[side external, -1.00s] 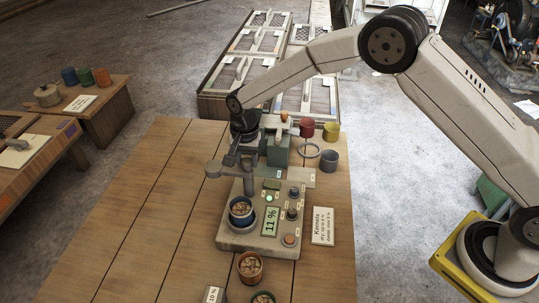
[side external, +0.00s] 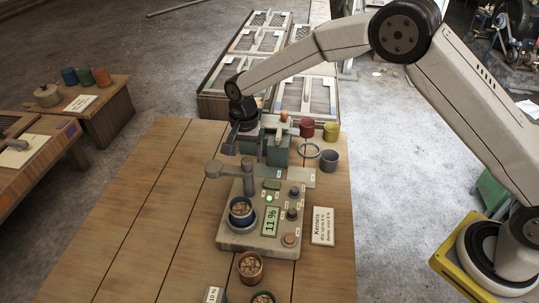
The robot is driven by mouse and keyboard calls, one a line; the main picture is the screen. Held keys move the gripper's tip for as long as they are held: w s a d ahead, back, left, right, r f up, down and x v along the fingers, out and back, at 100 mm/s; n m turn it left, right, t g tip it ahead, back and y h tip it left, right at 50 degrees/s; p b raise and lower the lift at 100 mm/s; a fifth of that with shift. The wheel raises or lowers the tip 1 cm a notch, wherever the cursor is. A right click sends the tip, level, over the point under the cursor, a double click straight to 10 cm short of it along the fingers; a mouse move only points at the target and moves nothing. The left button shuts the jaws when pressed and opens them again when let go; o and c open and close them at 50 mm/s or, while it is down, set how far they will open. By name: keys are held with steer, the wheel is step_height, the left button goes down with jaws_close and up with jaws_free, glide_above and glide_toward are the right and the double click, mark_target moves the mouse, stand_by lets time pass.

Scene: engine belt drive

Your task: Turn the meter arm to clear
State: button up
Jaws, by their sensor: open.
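The meter (side external: 258,240) is a beige box on the wooden table with a lit green light and a display (side external: 270,221) reading 11 %.
A green-grey block (side external: 277,150) stands behind the meter, beside my gripper. Cups of kernels (side external: 250,265) stand in front. The table's left side is clear.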

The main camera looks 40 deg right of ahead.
steer(key=shift+r, duration=2.25)
steer(key=shift+s+d+r, duration=0.15)
steer(key=shift+s+d, duration=0.1)
steer(key=shift+d, duration=0.15)
steer(key=s+d+n+t, duration=0.1)
steer(key=s+d+n, duration=0.3)
steer(key=s+d, duration=0.3)
steer(key=s+d+r+n+t, duration=0.1)
steer(key=s+d+n, duration=0.4)
steer(key=s, duration=1.2)
steer(key=d, duration=0.3)
steer(key=shift+s+t, duration=0.2)
steer(key=shift+t, duration=0.1)
